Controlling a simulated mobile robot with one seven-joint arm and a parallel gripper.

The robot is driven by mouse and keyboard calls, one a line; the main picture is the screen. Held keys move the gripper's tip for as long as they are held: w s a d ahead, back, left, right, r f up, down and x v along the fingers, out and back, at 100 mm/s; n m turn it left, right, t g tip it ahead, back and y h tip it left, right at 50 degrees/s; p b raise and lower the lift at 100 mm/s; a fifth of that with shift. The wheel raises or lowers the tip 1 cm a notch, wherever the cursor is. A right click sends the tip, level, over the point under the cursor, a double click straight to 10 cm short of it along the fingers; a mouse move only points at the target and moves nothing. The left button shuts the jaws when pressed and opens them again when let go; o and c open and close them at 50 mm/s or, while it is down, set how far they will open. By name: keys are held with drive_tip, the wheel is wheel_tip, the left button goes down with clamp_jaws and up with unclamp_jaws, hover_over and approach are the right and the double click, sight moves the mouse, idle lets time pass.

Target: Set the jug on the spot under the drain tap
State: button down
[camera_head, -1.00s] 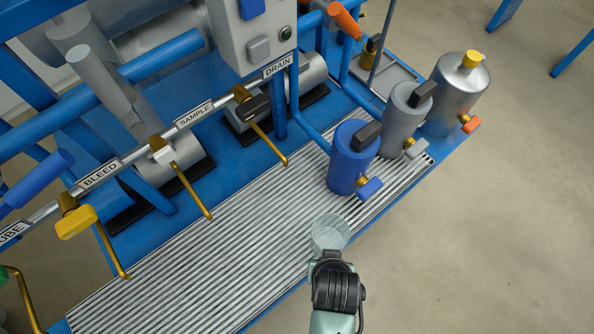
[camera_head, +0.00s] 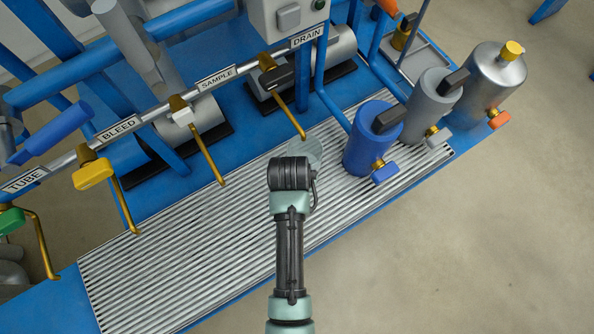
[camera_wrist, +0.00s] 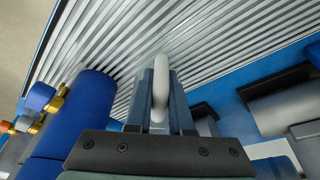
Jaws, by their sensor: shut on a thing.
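The clear jug (camera_head: 310,151) shows partly in the head view, close to the drain tap's spout tip; my wrist covers the rest of it. The drain tap (camera_head: 279,77) has a dark handle and a thin brass spout slanting down to the right, under the DRAIN label (camera_head: 307,36). In the wrist view my gripper (camera_wrist: 160,80) is shut on the jug's pale handle (camera_wrist: 160,92). The fingers are hidden in the head view. I cannot tell whether the jug touches the ribbed grate (camera_head: 180,265).
A blue canister (camera_head: 368,145) stands just right of the jug; it also shows in the wrist view (camera_wrist: 80,115). Grey (camera_head: 428,105) and silver (camera_head: 485,88) canisters stand beyond it. The sample (camera_head: 182,112) and bleed (camera_head: 93,173) taps' spouts overhang the grate at left. The front-left grate is clear.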

drive_tip(key=shift+a+x, duration=0.15)
drive_tip(key=shift+x, duration=0.7)
drive_tip(key=shift+a+x, duration=0.2)
drive_tip(key=shift+x, duration=0.65)
drive_tip(key=shift+s+f, duration=0.1)
drive_tip(key=shift+s, duration=0.1)
drive_tip(key=shift+f+b, duration=0.15)
drive_tip(key=shift+b, duration=0.2)
drive_tip(key=c, duration=0.8)
unclamp_jaws()
drive_tip(key=p+v, duration=0.2)
drive_tip(key=v, duration=1)
